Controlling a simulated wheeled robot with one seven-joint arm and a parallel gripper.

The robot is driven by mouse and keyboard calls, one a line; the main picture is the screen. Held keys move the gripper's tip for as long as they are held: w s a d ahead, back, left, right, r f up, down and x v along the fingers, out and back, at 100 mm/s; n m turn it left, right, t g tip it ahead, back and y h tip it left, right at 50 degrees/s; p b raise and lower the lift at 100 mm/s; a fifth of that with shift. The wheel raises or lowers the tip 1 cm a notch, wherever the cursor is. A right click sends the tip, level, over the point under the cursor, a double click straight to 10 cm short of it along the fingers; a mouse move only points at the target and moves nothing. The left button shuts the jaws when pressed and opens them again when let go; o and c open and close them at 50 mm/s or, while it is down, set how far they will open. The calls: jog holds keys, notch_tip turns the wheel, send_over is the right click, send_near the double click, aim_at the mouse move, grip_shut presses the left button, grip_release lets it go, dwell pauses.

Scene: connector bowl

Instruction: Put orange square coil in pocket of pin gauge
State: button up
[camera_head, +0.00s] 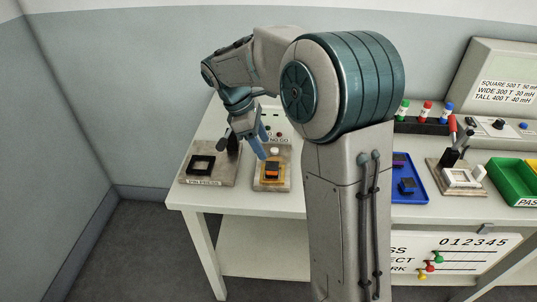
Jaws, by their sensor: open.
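The orange square coil (272,169), orange with dark parts, sits on the small beige plate of the pin gauge (262,186), in front of a GO / NO GO panel. Whether it is fully down in the pocket is too small to tell. My gripper (246,149) is open, just above and to the left of the coil, pointing down. It looks empty and apart from the coil, with one blue finger close to the coil's upper left.
The pin press (187,177) with a dark square frame stands to the left. On the right are a blue tray (424,196) with dark coils, a fixture with a white square frame (462,178) and a green bin (508,184). My arm hides the table's middle.

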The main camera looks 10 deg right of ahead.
jog(key=s+d+r+m+t+y, duration=0.15)
jog(key=s+r+m, duration=0.35)
jog(key=s, duration=0.5)
jog(key=s+f+m+t+y, duration=0.1)
jog(key=s+f+m, duration=0.1)
jog(key=s+m, duration=0.2)
jog(key=s+d+f+m+t+y, duration=0.1)
jog(key=s+f+m, duration=0.2)
jog(key=s+m, duration=0.2)
jog(key=s, duration=0.2)
jog(key=shift+s+f+m+y, duration=0.3)
jog(key=shift+y, duration=0.05)
jog(key=shift+d+t, duration=0.1)
jog(key=shift+t, duration=0.15)
dwell(0.3)
